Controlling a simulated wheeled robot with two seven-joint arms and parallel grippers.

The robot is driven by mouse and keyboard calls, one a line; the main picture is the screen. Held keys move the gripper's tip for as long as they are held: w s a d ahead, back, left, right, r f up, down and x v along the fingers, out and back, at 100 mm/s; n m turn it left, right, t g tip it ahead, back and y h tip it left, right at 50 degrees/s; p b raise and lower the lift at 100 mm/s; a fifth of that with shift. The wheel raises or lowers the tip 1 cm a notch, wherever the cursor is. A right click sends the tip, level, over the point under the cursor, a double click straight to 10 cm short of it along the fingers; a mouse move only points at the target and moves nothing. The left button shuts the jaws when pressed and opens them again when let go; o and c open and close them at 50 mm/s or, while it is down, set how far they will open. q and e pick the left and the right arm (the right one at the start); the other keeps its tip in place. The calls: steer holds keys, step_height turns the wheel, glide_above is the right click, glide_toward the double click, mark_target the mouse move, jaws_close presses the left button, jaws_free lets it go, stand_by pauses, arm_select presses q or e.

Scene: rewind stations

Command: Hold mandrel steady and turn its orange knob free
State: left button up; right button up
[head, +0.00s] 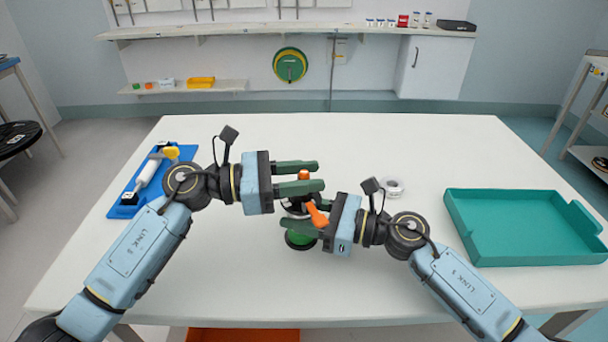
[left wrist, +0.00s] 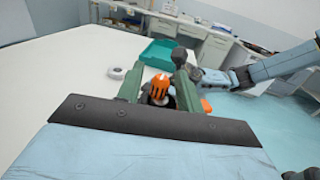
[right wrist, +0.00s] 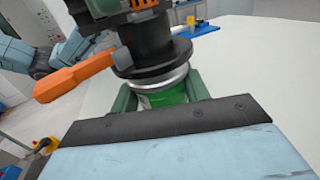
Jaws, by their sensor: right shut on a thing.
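The mandrel stands upright near the table's middle, with a green lower part (head: 300,240), a dark body and an orange side lever (head: 316,215). Its orange knob (head: 303,175) is on top and also shows in the left wrist view (left wrist: 158,88). My left gripper (head: 320,176) is open, one finger on each side of the knob, with gaps visible in the left wrist view. My right gripper (head: 307,217) is shut on the mandrel's lower body, below the dark flange (right wrist: 152,65). The fingers hide part of the mandrel.
A teal tray (head: 520,260) lies at the table's right. A small white ring (head: 392,187) lies behind my right gripper. A blue holder (head: 124,211) with a white, yellow-ended tool is at the left. The table's back is clear.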

arm_select(q)
jaws_close()
steer(key=shift+m+g, duration=0.3)
steer(key=shift+g, duration=0.2)
steer(key=m+g, duration=0.2)
steer(key=g, duration=0.1)
steer(key=m+g, duration=0.2)
steer(key=g, duration=0.2)
steer(key=shift+m+y, duration=0.3)
steer(key=shift+s+f+m+g+y, duration=0.1)
steer(key=shift+m+g+y, duration=0.7)
steer(key=shift+g, duration=0.5)
steer(key=shift+s+m+g+y, duration=0.1)
steer(key=shift+m+g+y, duration=0.4)
steer(key=shift+m+g, duration=0.65)
steer(key=shift+a+g+y, duration=0.1)
steer(key=shift+g+y, duration=0.3)
steer(key=shift+g, duration=0.25)
steer(key=shift+o, duration=0.4)
jaws_free()
